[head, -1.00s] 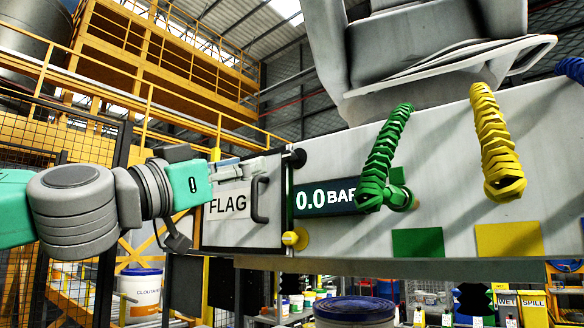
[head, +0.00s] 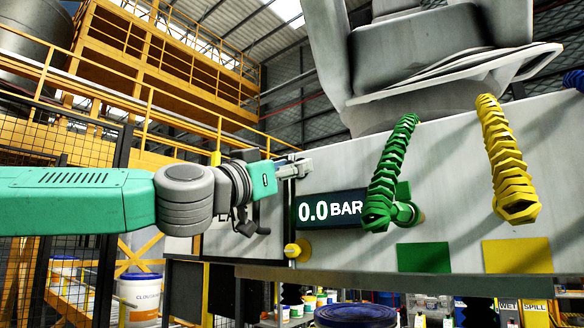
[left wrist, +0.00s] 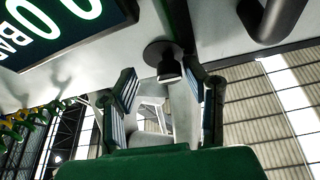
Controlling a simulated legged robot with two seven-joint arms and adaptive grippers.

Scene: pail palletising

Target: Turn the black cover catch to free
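The black cover catch (left wrist: 166,62) is a round black knob with a stem on the grey panel, at the top middle of the left wrist view. My left gripper (left wrist: 163,84) is open, with one finger on each side of the stem's end and gaps showing. In the head view my left gripper (head: 297,168) is at the cover's upper right corner and hides the catch. The cover (head: 272,212) is mostly behind my left arm; its black handle (left wrist: 280,18) shows at the top right of the wrist view. My right gripper is not in view.
The 0.0 BAR display (head: 331,210) is just right of the gripper. Green (head: 388,175) and yellow (head: 508,165) hoses hang from the panel further right. A blue-lidded pail (head: 356,314) stands below.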

